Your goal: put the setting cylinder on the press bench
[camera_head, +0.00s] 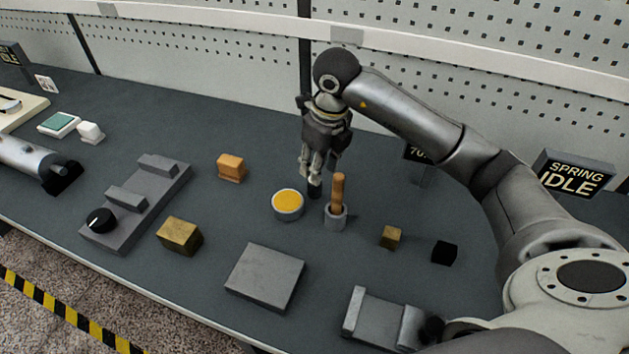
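My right gripper (318,172) points down over the middle of the bench. Its fingertips are at the top of a small dark upright cylinder (315,190), which may be the setting cylinder. I cannot tell whether the fingers grip it or are only around it. No label marks the press bench. A flat grey block (265,277) lies at the front middle, and a grey two-post fixture (381,318) stands at the front right; I cannot tell whether either is the press bench.
A grey cup with a wooden handle (338,192) stands close right of the gripper, and a round yellow-topped tin (288,204) close left. Brass blocks (179,236) (390,236), an orange block (231,167), a black cube (445,252) and a grey knobbed fixture (140,205) stand around. A sign reads SPRING IDLE (573,178).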

